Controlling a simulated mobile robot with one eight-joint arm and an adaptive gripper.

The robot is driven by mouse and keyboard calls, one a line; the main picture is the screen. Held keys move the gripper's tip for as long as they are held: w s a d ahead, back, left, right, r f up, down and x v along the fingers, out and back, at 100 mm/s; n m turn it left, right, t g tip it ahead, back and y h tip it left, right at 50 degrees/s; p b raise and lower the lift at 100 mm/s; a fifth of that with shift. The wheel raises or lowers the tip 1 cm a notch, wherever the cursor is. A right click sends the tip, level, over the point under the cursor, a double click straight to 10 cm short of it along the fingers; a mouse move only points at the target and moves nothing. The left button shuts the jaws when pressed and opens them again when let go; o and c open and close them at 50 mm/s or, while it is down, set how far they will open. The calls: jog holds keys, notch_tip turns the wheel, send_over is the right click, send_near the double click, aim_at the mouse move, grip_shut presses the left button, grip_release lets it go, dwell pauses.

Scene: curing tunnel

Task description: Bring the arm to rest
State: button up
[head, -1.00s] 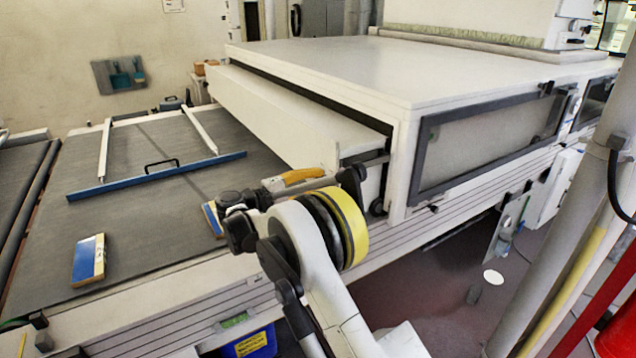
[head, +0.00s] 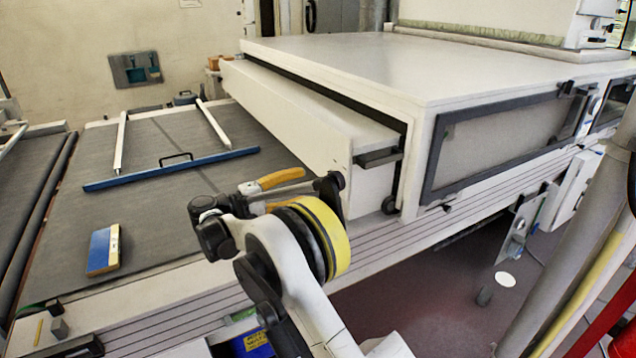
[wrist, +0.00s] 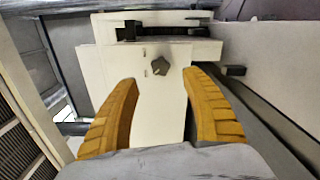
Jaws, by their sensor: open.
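My gripper shows in the wrist view (wrist: 158,112) with its two orange fingers spread apart and nothing between them. In the head view my gripper (head: 285,188) is partly hidden by my wrist links. It is above the near side of the conveyor, in front of the tunnel's white end. In the wrist view a white panel with a dark knob (wrist: 158,66) lies beyond the fingers.
A blue and cream block (head: 104,249) lies on the grey conveyor belt (head: 60,220). A blue bar frame (head: 170,168) lies across the belt. The white tunnel housing (head: 345,65) stands close to my arm on the right. A grey post (head: 575,260) stands at far right.

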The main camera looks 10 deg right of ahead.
jog(key=shift+v, duration=1.15)
jog(key=s+d+r+y, duration=0.3)
jog(key=d+r+y, duration=0.15)
jog(key=d, duration=0.45)
jog(key=s+d+r+y, duration=0.2)
jog(key=s+d+y, duration=0.35)
jog(key=s, duration=0.65)
jog(key=s+a+f+m+y, duration=0.1)
jog(key=s+f+m+y, duration=0.1)
jog(key=s, duration=0.9)
jog(key=s+a+f+m+t+y, duration=0.1)
jog(key=s+f+y, duration=0.4)
jog(key=s, duration=0.6)
jog(key=a+m, duration=0.1)
jog(key=m, duration=0.1)
jog(key=shift+s+m+t, duration=0.3)
jog(key=shift+s, duration=0.1)
jog(key=shift+f, duration=0.1)
jog(key=shift+c, duration=0.5)
